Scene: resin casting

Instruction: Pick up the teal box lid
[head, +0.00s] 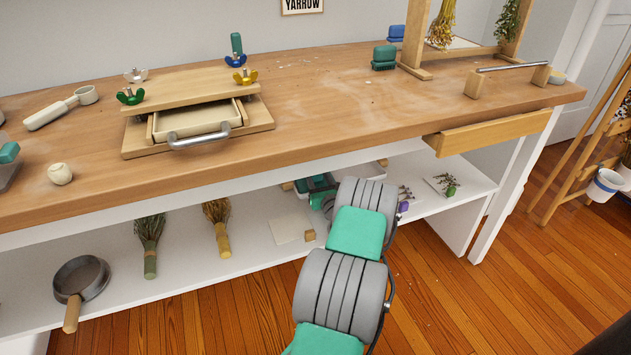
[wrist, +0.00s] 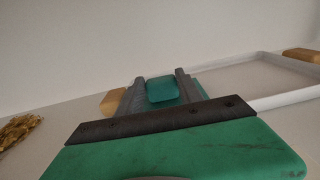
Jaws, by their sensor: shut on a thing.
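The teal box lid (wrist: 162,89) shows in the wrist view as a small teal block between the two grey fingers of my gripper (wrist: 158,84). The fingers are shut on it; more teal shows just behind the right finger. In the head view my gripper is low over the shelf under the bench, mostly hidden by my arm. A teal piece (head: 314,183) shows there beside it; how much of it is lid or box I cannot tell. Whether the lid is lifted or still resting on something is not clear.
A white tray (wrist: 264,102) with wooden handles lies around the grasp. The bench (head: 330,110) overhangs the shelf. An open drawer (head: 490,132) juts out at the right. Dried bundles (head: 218,228), a pan (head: 82,277) and a pale square (head: 290,228) are on the shelf.

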